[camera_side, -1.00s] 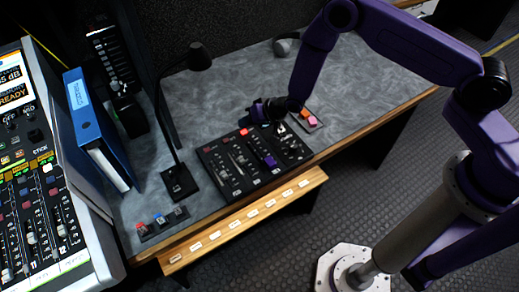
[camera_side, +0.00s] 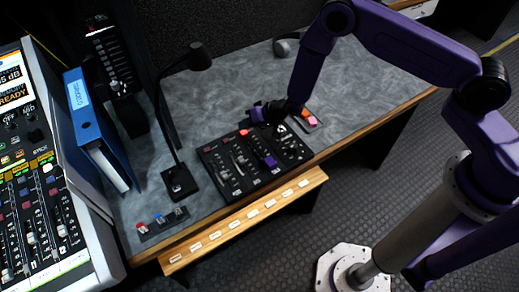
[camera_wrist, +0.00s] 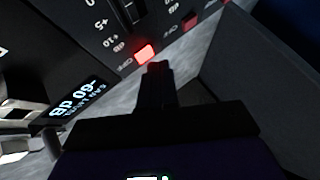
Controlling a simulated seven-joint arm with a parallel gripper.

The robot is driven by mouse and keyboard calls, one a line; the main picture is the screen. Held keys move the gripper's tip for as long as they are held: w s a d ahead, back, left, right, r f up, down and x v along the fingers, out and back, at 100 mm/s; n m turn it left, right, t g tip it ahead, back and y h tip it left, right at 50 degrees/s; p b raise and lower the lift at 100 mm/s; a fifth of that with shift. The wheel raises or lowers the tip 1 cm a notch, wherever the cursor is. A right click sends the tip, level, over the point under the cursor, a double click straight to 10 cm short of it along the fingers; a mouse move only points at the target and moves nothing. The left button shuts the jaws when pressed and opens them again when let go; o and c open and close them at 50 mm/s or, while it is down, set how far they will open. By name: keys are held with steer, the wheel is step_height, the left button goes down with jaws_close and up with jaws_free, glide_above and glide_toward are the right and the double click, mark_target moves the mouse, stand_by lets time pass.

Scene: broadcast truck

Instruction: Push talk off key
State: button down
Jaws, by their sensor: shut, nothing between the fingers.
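The black fader panel (camera_side: 228,172) lies on the grey desk in the side view. A red key (camera_side: 243,131) shows at its far edge. In the wrist view a glowing red key (camera_wrist: 144,53) has an "OFF" label beside it, and a dimmer red key (camera_wrist: 190,22) sits farther right. My gripper (camera_side: 257,114) is low at the panel's far edge, just right of the red key. In the wrist view my gripper's fingers (camera_wrist: 158,68) are shut and empty, their tips close beside the glowing key. I cannot tell whether they touch it.
A gooseneck microphone (camera_side: 180,182) stands left of the panel. A small box with orange and pink keys (camera_side: 312,120) lies right of it, and a small key box (camera_side: 162,222) sits front left. A blue binder (camera_side: 92,125) stands at far left. A wooden ledge (camera_side: 240,225) runs in front.

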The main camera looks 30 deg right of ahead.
mark_target(247, 132)
steer(key=shift+f, duration=0.4)
stand_by(0.3)
steer(key=shift+r, duration=0.9)
step_height(247, 132, up, 6)
stand_by(0.6)
stand_by(0.3)
